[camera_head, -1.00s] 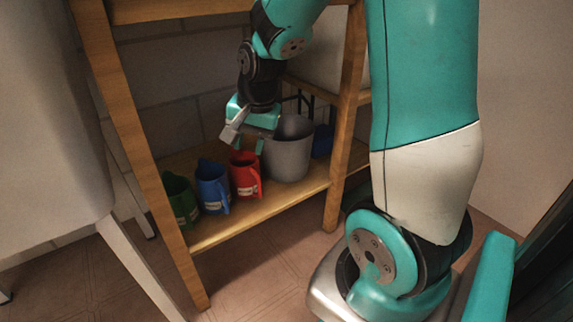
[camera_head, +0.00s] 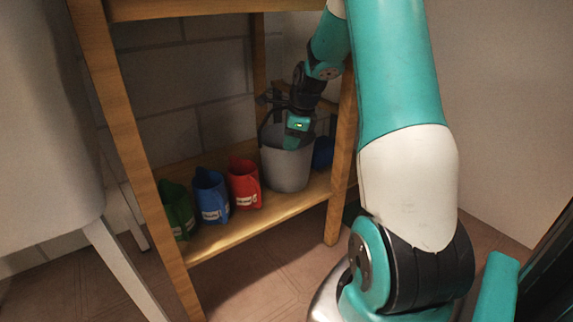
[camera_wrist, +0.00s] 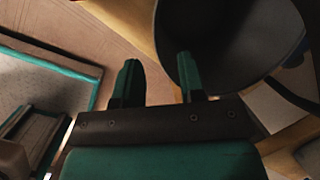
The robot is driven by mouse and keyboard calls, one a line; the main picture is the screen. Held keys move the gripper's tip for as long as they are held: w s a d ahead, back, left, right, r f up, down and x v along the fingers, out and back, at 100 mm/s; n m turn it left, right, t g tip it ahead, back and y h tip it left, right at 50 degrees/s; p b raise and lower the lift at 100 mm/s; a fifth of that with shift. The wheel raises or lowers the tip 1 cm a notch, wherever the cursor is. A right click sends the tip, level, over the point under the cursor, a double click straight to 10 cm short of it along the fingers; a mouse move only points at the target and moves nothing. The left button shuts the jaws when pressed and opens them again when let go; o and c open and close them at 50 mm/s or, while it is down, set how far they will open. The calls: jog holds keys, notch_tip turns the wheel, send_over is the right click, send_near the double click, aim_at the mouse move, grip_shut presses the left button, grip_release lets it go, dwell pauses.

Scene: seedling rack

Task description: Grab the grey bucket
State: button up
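The grey bucket (camera_head: 287,172) stands upright on the low wooden shelf, right of the red jug. A dark handle shows at its upper left side. My gripper (camera_head: 297,143) is at the bucket's mouth in the head view, its fingertips hidden there. In the wrist view, the two fingers of my gripper (camera_wrist: 158,62) are apart with nothing held between them. The bucket (camera_wrist: 230,35) fills the upper right there; the right finger overlaps its dark inside and the left finger is outside its rim. I cannot tell whether either finger touches the rim.
A red jug (camera_head: 244,186), a blue jug (camera_head: 211,197) and a green jug (camera_head: 178,208) stand in a row left of the bucket. Another blue thing (camera_head: 323,153) is close on its right. Wooden rack posts (camera_head: 341,180) flank the opening, with a board above.

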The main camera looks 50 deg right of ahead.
aim_at(285, 154)
jog(key=b+x, duration=0.3)
jog(key=x, duration=0.3)
jog(key=shift+f+b, duration=0.25)
jog(key=shift+b, duration=0.05)
jog(key=shift+r, duration=0.1)
grip_shut()
